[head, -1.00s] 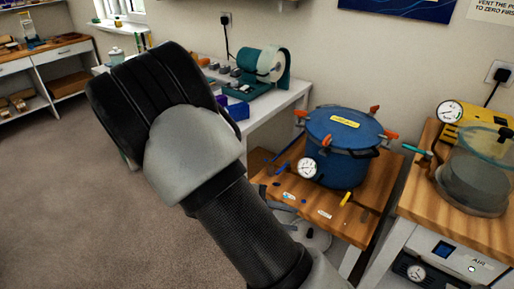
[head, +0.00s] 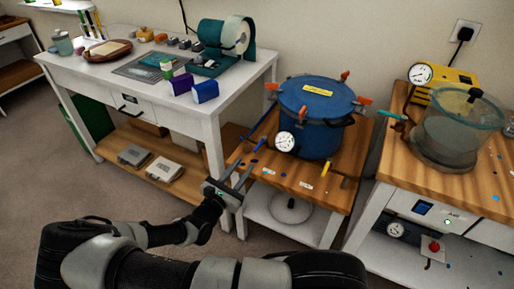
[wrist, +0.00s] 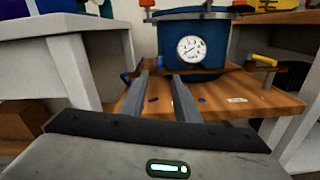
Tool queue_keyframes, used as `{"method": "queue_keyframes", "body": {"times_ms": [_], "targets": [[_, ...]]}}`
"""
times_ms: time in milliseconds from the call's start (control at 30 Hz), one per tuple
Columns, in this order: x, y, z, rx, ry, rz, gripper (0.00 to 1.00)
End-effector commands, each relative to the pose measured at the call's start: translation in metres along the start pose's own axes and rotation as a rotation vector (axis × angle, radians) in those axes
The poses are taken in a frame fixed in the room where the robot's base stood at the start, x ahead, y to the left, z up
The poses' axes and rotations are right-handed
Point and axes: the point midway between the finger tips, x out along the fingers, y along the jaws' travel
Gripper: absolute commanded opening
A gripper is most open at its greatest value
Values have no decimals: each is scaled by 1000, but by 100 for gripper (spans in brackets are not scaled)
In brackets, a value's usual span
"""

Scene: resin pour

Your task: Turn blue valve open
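The blue pressure pot (head: 318,118) stands on the small wooden-topped bench (head: 305,196). A round gauge (head: 285,142) is on its front; it also shows in the wrist view (wrist: 190,49). My gripper (head: 242,174) is at the bench's front left edge, below and in front of the blue handle. In the wrist view my gripper (wrist: 162,77) has its two fingers apart, with nothing between them. It appears clear of the valve.
A yellow valve handle (head: 326,168) is right of the gauge. The white worktable (head: 100,80) stands close on the left. A second bench with a clear chamber (head: 455,135) and a teal handle (head: 392,115) stands on the right. Open floor lies in front.

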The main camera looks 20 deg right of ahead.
Motion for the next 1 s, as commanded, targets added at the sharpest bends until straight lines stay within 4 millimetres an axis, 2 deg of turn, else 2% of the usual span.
{"method": "queue_keyframes", "body": {"times_ms": [33,300,500,700,967,1000], "targets": [[13,-2,-1,-1,-3,-2,29],[71,-2,-1,-1,-2,-3,29],[102,-2,-1,1,-1,-3,29],[116,-1,0,0,-1,-2,29],[117,-1,0,0,0,-2,29],[117,-1,0,0,0,-2,25]]}}
